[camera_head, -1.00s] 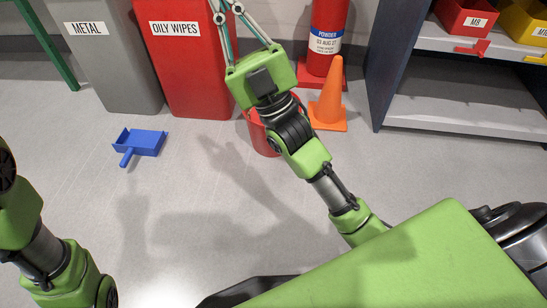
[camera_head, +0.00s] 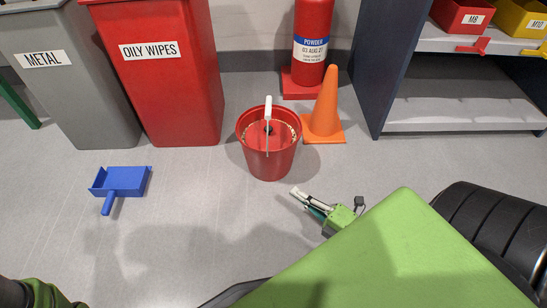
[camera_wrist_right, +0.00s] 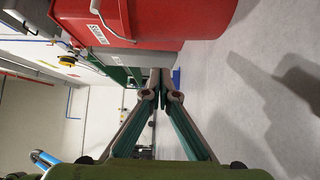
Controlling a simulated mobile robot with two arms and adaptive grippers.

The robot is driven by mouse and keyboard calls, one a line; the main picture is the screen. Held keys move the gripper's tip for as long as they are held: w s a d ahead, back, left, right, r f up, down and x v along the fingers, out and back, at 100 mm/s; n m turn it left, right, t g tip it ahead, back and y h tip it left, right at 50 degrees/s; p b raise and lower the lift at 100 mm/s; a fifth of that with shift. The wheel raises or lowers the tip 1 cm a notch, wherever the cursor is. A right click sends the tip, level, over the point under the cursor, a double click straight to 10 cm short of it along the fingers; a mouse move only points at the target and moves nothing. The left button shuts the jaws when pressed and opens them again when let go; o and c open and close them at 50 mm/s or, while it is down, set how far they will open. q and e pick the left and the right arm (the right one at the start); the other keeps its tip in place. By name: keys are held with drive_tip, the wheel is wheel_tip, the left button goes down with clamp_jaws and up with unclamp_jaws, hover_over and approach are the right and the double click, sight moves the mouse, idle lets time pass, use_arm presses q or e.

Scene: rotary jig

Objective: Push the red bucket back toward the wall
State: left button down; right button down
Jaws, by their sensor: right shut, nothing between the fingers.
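The red bucket (camera_head: 267,160) stands upright on the floor in the middle of the head view, with a white handle grip raised over its opening. Its red side also shows at the top of the right wrist view (camera_wrist_right: 212,18). My right gripper (camera_head: 295,192) is shut and empty, low in front of the bucket and to its right, with a small gap showing between them. In the right wrist view its fingertips (camera_wrist_right: 161,74) meet. My left gripper is out of view; only a bit of green arm shows at the bottom left.
The red oily wipes bin (camera_head: 175,90) and grey metal bin (camera_head: 80,100) stand left of the bucket. An orange cone (camera_head: 325,110) is close at its right, with a fire extinguisher (camera_head: 313,50) behind. A blue dustpan (camera_head: 122,182) lies at left. A shelf unit (camera_head: 440,112) is at right.

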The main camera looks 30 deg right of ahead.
drive_tip(key=b, duration=0.4)
approach(268, 163)
drive_tip(key=w+a, duration=0.2)
drive_tip(key=a, duration=0.2)
drive_tip(key=shift+w+d+b, duration=0.35)
drive_tip(key=shift+w+b, duration=0.25)
drive_tip(key=shift+w, duration=0.05)
drive_tip(key=shift+w+d+b, duration=0.4)
drive_tip(key=shift+w+b, duration=0.15)
drive_tip(key=shift+w, duration=0.15)
drive_tip(key=shift+w+d+b, duration=0.35)
drive_tip(key=shift+w+b, duration=0.25)
drive_tip(key=shift+w, duration=0.05)
